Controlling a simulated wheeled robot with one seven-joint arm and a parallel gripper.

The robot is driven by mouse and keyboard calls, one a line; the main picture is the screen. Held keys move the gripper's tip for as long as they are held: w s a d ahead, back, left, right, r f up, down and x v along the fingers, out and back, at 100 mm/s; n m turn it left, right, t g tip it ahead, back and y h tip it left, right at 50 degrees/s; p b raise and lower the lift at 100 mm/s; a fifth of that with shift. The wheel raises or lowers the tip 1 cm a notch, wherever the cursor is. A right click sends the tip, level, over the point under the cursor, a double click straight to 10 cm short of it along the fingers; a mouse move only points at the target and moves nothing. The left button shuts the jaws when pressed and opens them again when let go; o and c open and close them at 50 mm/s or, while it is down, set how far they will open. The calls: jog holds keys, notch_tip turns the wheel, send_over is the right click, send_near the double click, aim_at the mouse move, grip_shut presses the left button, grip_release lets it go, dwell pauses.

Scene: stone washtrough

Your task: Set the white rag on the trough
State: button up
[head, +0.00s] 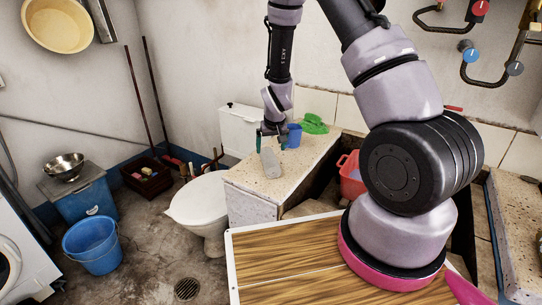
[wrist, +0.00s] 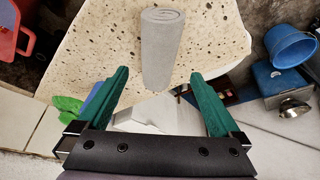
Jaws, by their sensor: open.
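The rag (head: 271,163) is a pale grey-white roll on the speckled stone top (head: 307,156) of the trough, near its front left edge. In the wrist view the rolled rag (wrist: 162,48) shows a spiral end at the top, and the stone top (wrist: 90,50) spreads around it. My gripper (head: 271,140) is just behind and above the rag in the head view. In the wrist view its two green fingers (wrist: 160,76) are spread apart, with the rag's lower end between their tips. No finger visibly touches the rag.
A blue cup (head: 294,135) and a green cloth-like thing (head: 314,124) are at the back of the stone top. A red container (head: 351,174) sits in the dark recess to the right. A toilet (head: 200,205) stands left, and a wooden board (head: 285,245) is in front.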

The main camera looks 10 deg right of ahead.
jog(key=shift+v, duration=1.55)
jog(key=s+d+r+m+y, duration=0.1)
jog(key=s+r, duration=0.2)
jog(key=r, duration=0.6)
jog(key=s+d+r+m+t, duration=0.1)
jog(key=s+r, duration=0.2)
jog(key=r, duration=0.5)
jog(key=s+d+r+y, duration=0.1)
jog(key=s+d+r, duration=0.15)
jog(key=r, duration=0.65)
jog(key=s+r+m, duration=0.1)
jog(key=s+r, duration=0.4)
jog(key=s, duration=0.4)
jog(key=s+d+r+m+t, duration=0.1)
jog(key=s+r, duration=0.5)
jog(key=s, duration=0.3)
jog(key=shift+s+r+t, duration=0.15)
jog(key=shift+s+t, duration=0.15)
jog(key=shift+s, duration=0.1)
jog(key=shift+d, duration=0.1)
